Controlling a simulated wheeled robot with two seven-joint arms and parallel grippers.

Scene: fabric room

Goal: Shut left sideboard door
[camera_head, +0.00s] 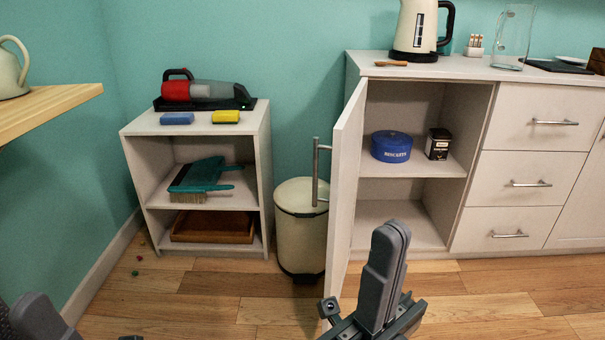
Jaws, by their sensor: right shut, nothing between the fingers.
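The left sideboard door (346,185) stands wide open, swung out toward me, with its bar handle (315,172) on its left face. The white sideboard (450,68) shows its open left compartment with a blue biscuit tin (391,146) and a small dark tin (437,144) on the shelf. My right gripper (392,236) is shut and empty, in front of the compartment, to the right of the door's near edge. Whether it touches the door I cannot tell. Part of my left arm (38,318) shows at the lower left; its fingertips cannot be made out clearly.
A cream pedal bin (300,232) stands left of the door, close to the handle. A white shelf unit (195,125) holds a handheld vacuum (205,91), sponges and a dustpan. A kettle (416,30) and glass jug (512,38) stand on the sideboard. The wooden floor (480,300) ahead is mostly clear.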

